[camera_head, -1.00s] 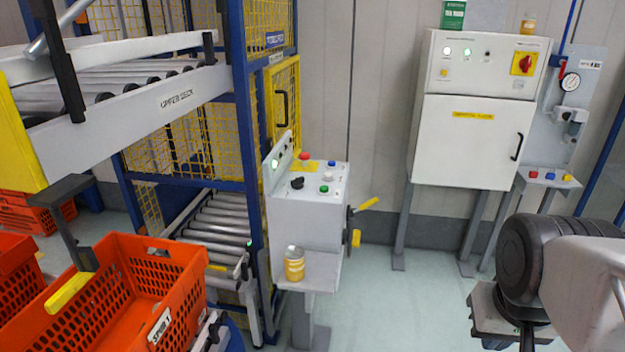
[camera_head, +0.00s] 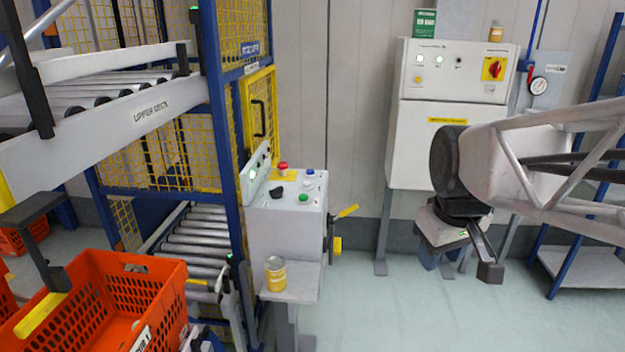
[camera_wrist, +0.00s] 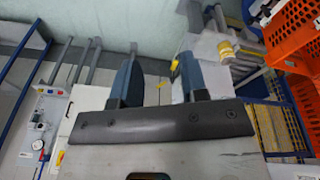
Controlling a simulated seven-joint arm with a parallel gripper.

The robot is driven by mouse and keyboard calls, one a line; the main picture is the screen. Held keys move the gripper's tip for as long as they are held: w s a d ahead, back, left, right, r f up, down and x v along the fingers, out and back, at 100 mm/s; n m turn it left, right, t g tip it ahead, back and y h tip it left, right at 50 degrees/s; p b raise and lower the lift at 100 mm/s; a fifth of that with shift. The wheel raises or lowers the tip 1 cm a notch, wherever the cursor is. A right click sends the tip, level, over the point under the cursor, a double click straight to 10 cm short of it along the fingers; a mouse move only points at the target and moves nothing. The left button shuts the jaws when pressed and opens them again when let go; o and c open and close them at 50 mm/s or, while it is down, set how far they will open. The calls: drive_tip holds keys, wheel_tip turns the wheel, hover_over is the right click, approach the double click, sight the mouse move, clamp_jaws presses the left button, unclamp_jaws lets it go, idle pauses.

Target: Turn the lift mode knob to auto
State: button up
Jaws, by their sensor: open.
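A grey control box (camera_head: 284,222) stands on a pedestal beside the caged lift. Its sloped top carries a black knob (camera_head: 278,190), a red mushroom button (camera_head: 283,168), and green, white and blue buttons. The black knob looks like the lift mode knob; its label and pointer position are too small to read. My gripper (camera_head: 437,262) is well to the right of the box, in front of the white cabinet, pointing down. In the wrist view its two blue fingers (camera_wrist: 157,80) are apart with nothing between them. The knob cannot be made out in the wrist view.
A yellow can (camera_head: 275,273) stands on the shelf before the box. A yellow-handled lever (camera_head: 346,211) sticks out from the box's right side. An orange tote (camera_head: 105,300) is at lower left. The white cabinet (camera_head: 430,150) stands behind my arm. The floor between box and gripper is clear.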

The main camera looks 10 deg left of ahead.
drive_tip(key=w+a+r+n, duration=0.2)
drive_tip(key=w+a+n, duration=0.1)
drive_tip(key=w, duration=0.4)
drive_tip(key=w+a+r+n, duration=0.1)
drive_tip(key=w+a+n, duration=0.2)
drive_tip(key=w, duration=0.4)
drive_tip(key=n+g, duration=0.2)
drive_tip(key=n, duration=1.4)
hover_over(276, 192)
wheel_tip(276, 192, down, 10)
drive_tip(key=shift+w+f, duration=0.4)
drive_tip(key=shift+w, duration=0.1)
drive_tip(key=shift+f, duration=3.9)
